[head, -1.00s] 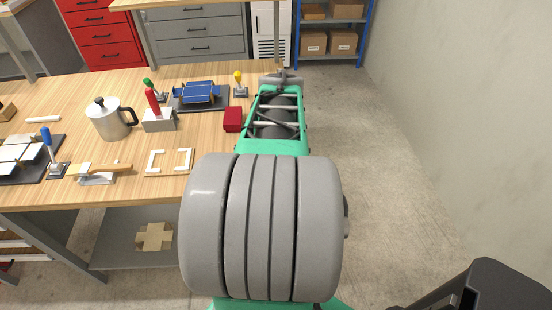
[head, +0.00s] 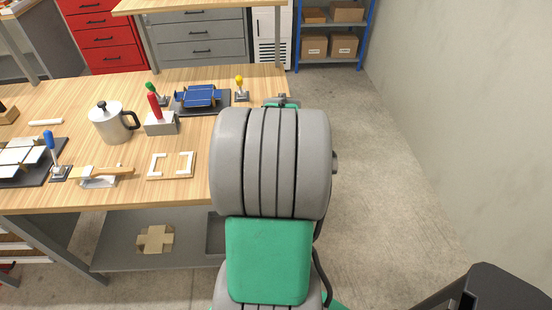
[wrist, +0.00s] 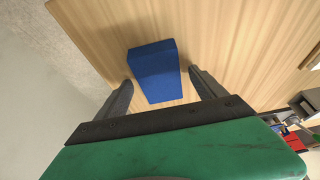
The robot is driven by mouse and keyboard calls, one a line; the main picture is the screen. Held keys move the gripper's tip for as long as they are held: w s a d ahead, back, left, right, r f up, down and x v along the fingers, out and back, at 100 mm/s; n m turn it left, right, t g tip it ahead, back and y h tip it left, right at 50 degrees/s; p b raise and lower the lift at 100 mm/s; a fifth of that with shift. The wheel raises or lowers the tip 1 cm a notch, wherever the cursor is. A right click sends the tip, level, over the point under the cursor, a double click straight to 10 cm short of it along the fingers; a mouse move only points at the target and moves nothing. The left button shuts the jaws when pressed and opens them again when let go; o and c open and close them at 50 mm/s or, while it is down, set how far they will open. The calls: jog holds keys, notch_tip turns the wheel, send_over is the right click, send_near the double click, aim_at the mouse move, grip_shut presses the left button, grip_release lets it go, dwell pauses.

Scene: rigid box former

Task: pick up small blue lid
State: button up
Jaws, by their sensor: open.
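The small blue lid (wrist: 154,72) lies on the wooden tabletop in the wrist view, a plain blue block shape with its long side running away from me. My gripper (wrist: 162,80) is open, with one dark finger on each side of the lid's near part. I see gaps between the fingers and the lid, and cannot tell the height of the fingertips over the table. In the head view my own arm hides the lid and most of the gripper.
The wooden table (head: 85,185) ends close to the lid, with floor beyond. A blue folded blank (head: 200,95) sits on a dark fixture. A yellow-knobbed clamp (head: 240,88), a red-handled tool (head: 156,112) and a metal pot (head: 110,125) stand nearby.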

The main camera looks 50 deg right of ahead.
jog(key=shift+f, duration=0.15)
jog(key=shift+c, duration=0.2)
jog(key=c, duration=1.4)
